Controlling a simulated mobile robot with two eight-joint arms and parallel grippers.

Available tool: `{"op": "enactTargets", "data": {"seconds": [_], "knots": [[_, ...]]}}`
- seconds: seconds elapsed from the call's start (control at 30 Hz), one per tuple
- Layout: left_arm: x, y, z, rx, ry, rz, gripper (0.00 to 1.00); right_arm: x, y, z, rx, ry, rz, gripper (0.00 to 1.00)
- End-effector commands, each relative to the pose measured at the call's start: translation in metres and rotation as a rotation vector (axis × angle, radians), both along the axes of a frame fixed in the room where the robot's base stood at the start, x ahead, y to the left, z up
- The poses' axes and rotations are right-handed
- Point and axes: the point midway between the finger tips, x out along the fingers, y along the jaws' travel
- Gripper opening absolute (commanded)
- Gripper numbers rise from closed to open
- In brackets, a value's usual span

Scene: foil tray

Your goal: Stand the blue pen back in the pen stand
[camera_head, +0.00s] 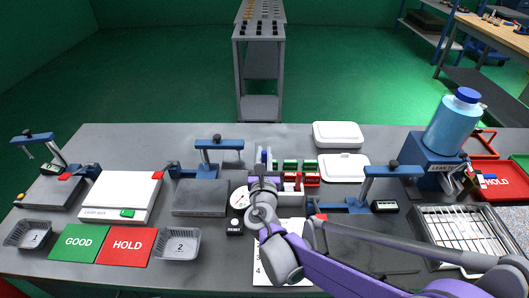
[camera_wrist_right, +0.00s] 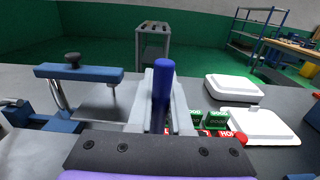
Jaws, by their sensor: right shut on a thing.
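My right gripper (camera_head: 264,162) is above the middle of the grey table. It is shut on the blue pen (camera_head: 264,156). In the right wrist view the pen (camera_wrist_right: 163,78) stands roughly upright between the two pale fingers of the gripper (camera_wrist_right: 164,105), its rounded blue end up. The pen's lower end is hidden by the gripper. I cannot clearly pick out the pen stand; my right arm covers part of the table around the gripper. My left gripper is not in view.
Green and red blocks (camera_head: 290,165) stand just right of the gripper. White lidded boxes (camera_head: 338,134) lie behind them. A blue-armed fixture (camera_head: 218,144) stands to the left and another (camera_head: 392,170) to the right. A blue bottle (camera_head: 455,120) stands far right.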

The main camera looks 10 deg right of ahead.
Motion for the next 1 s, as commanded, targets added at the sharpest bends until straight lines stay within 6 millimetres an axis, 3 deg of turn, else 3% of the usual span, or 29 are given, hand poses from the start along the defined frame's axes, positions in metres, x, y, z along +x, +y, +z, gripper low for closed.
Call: {"op": "enactTargets", "data": {"seconds": [0.7, 1.0], "knots": [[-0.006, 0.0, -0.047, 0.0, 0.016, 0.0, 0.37, 0.0, 0.0, -0.06, 0.0, 0.001, 0.0, 0.0], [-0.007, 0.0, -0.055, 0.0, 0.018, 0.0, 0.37, 0.0, 0.0, -0.07, 0.001, 0.0, 0.0, 0.0]]}}
